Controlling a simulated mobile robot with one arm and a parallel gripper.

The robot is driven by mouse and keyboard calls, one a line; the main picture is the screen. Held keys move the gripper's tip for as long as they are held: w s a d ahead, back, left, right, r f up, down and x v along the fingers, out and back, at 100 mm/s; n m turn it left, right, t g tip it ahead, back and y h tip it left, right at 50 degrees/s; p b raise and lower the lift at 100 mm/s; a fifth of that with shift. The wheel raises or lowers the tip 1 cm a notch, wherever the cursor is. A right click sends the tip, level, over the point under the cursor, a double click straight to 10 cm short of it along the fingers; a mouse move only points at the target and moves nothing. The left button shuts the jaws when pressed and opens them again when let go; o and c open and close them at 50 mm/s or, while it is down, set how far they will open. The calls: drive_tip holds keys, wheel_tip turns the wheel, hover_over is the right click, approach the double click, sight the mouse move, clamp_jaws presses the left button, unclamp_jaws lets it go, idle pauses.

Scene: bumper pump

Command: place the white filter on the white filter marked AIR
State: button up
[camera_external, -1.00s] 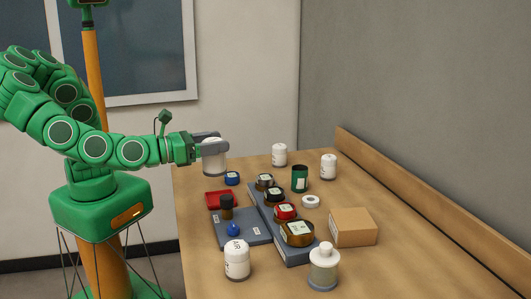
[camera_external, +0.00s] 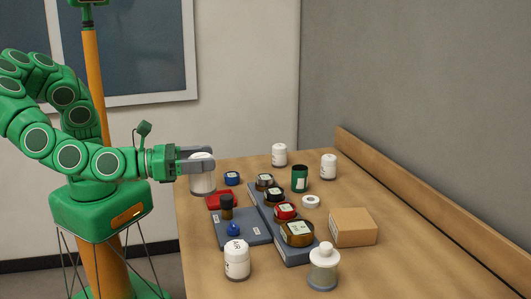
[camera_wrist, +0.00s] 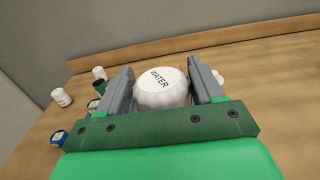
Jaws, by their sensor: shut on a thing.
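My gripper (camera_external: 208,160) is shut on a white filter (camera_external: 202,180) at the table's far left edge. In the wrist view this filter (camera_wrist: 161,87) sits between both fingers, and its top reads WATER. It looks upright; I cannot tell whether its base touches the table. A white filter with dark lettering on top, apparently AIR (camera_external: 237,260), stands upright near the front left of the table, well apart from my gripper. Its top is bare.
More white containers (camera_external: 279,154) (camera_external: 328,167) stand at the back.

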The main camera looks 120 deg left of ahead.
drive_tip(key=shift+w+d+f, duration=0.2)
drive_tip(key=shift+w+f, duration=1.35)
drive_tip(key=shift+f, duration=0.3)
drive_tip(key=shift+w+d+f, duration=0.15)
drive_tip(key=shift+w+f, duration=1.4)
drive_tip(key=shift+f, duration=0.3)
drive_tip(key=shift+w+d+f, duration=0.2)
drive_tip(key=shift+w+f, duration=1.35)
drive_tip(key=shift+f, duration=0.3)
drive_tip(key=o, duration=1.3)
drive_tip(key=shift+f, duration=0.1)
drive_tip(key=shift+v, duration=6)
drive_tip(key=shift+a, duration=0.1)
